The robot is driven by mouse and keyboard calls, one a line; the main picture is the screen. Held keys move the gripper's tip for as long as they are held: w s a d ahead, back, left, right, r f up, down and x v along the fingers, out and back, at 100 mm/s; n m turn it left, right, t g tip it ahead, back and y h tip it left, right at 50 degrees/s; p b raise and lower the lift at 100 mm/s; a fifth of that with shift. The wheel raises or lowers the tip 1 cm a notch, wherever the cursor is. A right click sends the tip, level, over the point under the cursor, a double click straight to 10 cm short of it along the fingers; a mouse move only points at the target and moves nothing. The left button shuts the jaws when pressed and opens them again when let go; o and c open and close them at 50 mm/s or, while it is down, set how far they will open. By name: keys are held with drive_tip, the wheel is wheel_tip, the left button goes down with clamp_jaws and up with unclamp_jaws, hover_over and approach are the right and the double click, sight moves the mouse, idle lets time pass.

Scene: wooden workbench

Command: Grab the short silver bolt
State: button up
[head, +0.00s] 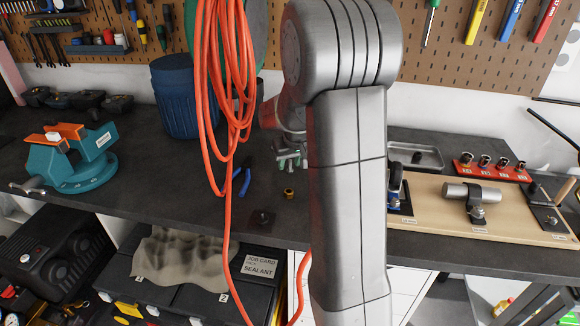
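My gripper (291,161) is over the dark bench top, left of my large grey forearm, which covers part of it. Its finger area is small and cluttered with silver and greenish parts, so I cannot tell whether it is open or shut, or whether it holds anything. I cannot clearly pick out the short silver bolt; small silver shapes near the fingers could be a bolt or gripper parts. A small brass-coloured piece (289,193) lies on the bench just below the gripper.
Blue-handled pliers (242,181) lie left of the gripper. An orange cable (228,150) hangs in front of the bench. A teal vise (75,160) and a blue barrel (178,95) stand left. A wooden board (432,212) with clamped parts and a grey tray (415,156) are right.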

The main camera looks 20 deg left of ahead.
clamp_jaws()
